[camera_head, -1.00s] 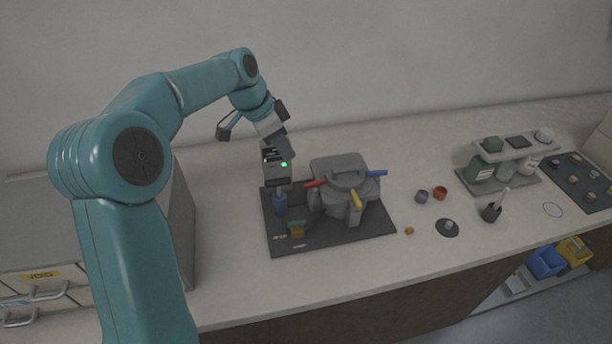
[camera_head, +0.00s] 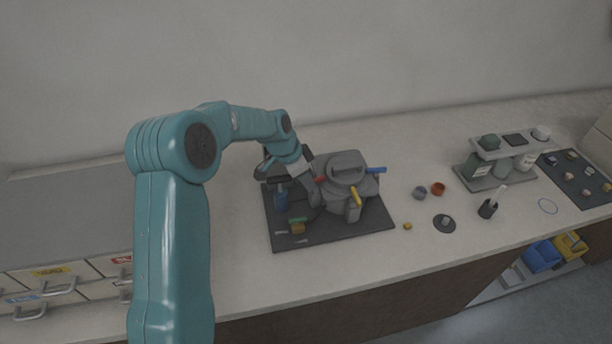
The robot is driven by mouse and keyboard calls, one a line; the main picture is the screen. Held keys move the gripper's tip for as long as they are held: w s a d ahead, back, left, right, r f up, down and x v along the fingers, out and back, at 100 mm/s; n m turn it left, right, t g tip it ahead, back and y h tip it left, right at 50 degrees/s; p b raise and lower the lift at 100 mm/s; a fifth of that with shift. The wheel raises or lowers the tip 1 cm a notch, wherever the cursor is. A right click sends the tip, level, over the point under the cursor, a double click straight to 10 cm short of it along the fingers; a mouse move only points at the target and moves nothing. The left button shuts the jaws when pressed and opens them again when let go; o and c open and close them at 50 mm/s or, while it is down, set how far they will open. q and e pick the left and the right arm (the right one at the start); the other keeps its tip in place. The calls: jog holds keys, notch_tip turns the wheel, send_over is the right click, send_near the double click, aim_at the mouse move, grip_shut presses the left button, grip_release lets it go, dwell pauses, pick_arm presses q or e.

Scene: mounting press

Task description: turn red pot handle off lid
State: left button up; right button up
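The grey mounting press (camera_head: 338,205) stands on a dark mat (camera_head: 345,233) in the middle of the counter. Its round grey lid (camera_head: 346,166) is on top. The red handle (camera_head: 320,180) sticks out to the left of the lid, partly hidden by my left gripper. A yellow handle (camera_head: 356,197) points to the front and a blue handle (camera_head: 376,170) to the right. My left gripper (camera_head: 310,178) is at the red handle, on the press's left side. Its fingers are too small and hidden to tell whether they grip. My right gripper is out of view.
Drawers (camera_head: 60,279) are at the left.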

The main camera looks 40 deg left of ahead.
pick_arm(q)
jog(key=shift+w+f, duration=0.1)
grip_shut()
jog(key=shift+w+d+n+g+y+b, duration=0.15)
jog(key=shift+d+n+y+b, duration=0.6)
jog(key=shift+n+b, duration=1.9)
jog(key=shift+w+d+n+g+y+b, duration=0.1)
jog(key=shift+d+n+g+y+b, duration=0.15)
jog(key=shift+n+y+b, duration=1.7)
jog(key=shift+w+d+n+g+y+b, duration=0.15)
jog(key=shift+d+n+b, duration=0.45)
jog(key=shift+n+b, duration=2.75)
jog(key=shift+s+n, duration=0.1)
jog(key=shift+n, duration=0.25)
